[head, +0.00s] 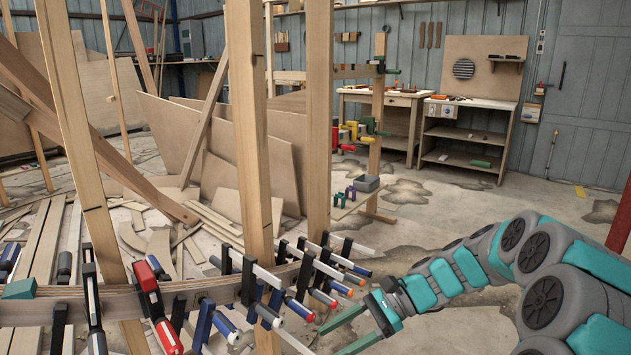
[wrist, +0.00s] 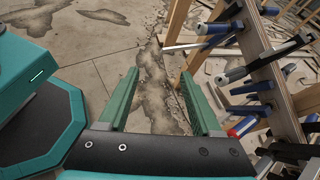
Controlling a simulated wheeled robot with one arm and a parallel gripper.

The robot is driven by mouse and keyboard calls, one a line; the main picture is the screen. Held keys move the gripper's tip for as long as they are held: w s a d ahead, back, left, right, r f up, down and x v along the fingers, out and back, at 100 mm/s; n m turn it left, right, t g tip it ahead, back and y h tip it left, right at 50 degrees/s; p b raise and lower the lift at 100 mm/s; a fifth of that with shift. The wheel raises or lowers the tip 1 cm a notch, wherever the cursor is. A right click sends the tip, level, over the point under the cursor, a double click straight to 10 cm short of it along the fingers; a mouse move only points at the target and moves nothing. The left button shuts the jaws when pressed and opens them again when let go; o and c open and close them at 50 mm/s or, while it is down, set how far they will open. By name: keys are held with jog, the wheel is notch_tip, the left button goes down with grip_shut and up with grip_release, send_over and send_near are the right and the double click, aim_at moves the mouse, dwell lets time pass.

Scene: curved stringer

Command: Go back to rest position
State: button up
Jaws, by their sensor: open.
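My gripper (head: 352,331) is at the lower middle of the head view, just right of the clamped curved stringer (head: 190,290). Its two green fingers are apart with nothing between them; the wrist view also shows the open fingers (wrist: 162,100) over bare floor. My teal and grey arm reaches in from the right. The stringer is a laminated wooden strip set with several bar clamps with blue, red and orange handles. In the wrist view the stringer (wrist: 268,75) and its clamps stand close to the right of the right finger, apparently not touching it.
Upright wooden posts (head: 318,120) rise by the stringer. Behind stand a rack with coloured clamps (head: 358,132), workbenches (head: 470,130) and leaning plywood sheets (head: 240,150). Planks lie on the left floor. The concrete floor (head: 440,205) at the middle right is mostly clear.

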jog(key=s+a+r+n+g+h, duration=0.1)
jog(key=s+n+h, duration=0.25)
jog(key=s, duration=0.45)
jog(key=s+d+f+n+t+h, duration=0.1)
jog(key=s+d+n+h, duration=0.3)
jog(key=s, duration=0.6)
jog(key=s+d+n+t+h, duration=0.1)
jog(key=s+d+n+h, duration=0.4)
jog(key=s, duration=0.5)
jog(key=d, duration=0.2)
jog(key=shift+s+d+f+n+t, duration=0.25)
jog(key=shift+d+f+n+t, duration=0.05)
jog(key=shift+f+n, duration=0.05)
